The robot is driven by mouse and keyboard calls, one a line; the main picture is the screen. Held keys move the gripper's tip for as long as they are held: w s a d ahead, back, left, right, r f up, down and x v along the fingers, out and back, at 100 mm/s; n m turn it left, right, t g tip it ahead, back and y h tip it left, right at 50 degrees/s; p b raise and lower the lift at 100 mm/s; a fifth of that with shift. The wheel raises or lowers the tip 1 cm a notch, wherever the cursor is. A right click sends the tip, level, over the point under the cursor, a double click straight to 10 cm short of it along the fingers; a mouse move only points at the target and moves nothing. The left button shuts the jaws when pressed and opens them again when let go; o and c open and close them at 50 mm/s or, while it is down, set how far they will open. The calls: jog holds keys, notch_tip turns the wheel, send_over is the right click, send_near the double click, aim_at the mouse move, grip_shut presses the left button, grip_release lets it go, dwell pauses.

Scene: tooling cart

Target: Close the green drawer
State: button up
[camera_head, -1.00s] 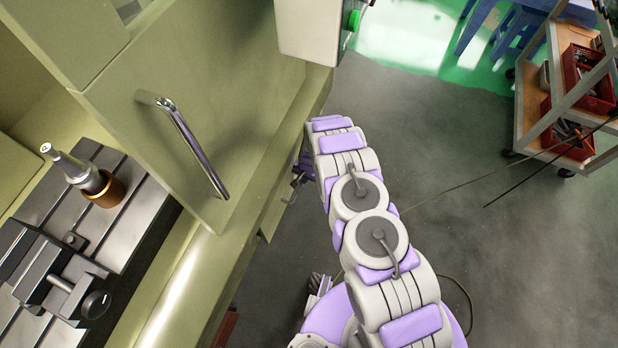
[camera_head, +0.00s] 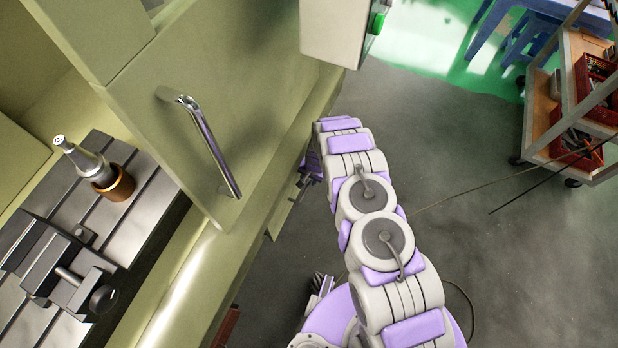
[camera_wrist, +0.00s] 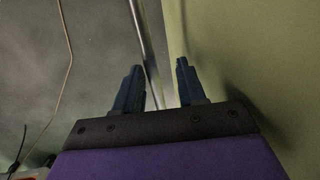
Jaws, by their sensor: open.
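No separate green drawer is clear in either view. In the head view, a pale green machine panel (camera_head: 170,135) with a shiny bar handle (camera_head: 212,150) fills the upper left. A narrow green piece (camera_head: 280,215) juts out below the machine's edge; I cannot tell if it is the drawer. My gripper (camera_head: 304,185) is low beside that edge, partly hidden by my arm. In the wrist view, my gripper (camera_wrist: 157,66) is open, with its two dark fingers apart. A green surface (camera_wrist: 250,60) stands to their right, and a pale metal strip (camera_wrist: 140,35) runs between the fingers.
Left are a slotted metal bed (camera_head: 110,215) with a vice (camera_head: 60,265) and a tool holder (camera_head: 90,165). A grey box with a green button (camera_head: 335,30) hangs at top. A cart with red bins (camera_head: 575,120) stands at right. Grey floor (camera_head: 480,240) between is open except for cables.

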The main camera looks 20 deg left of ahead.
jog(key=shift+d+r, duration=0.45)
jog(key=shift+r, duration=0.05)
notch_tip(320, 180, up, 11)
jog(key=d+p, duration=0.1)
jog(key=p, duration=0.1)
jog(key=shift+f, duration=0.15)
jog(key=shift+c, duration=0.4)
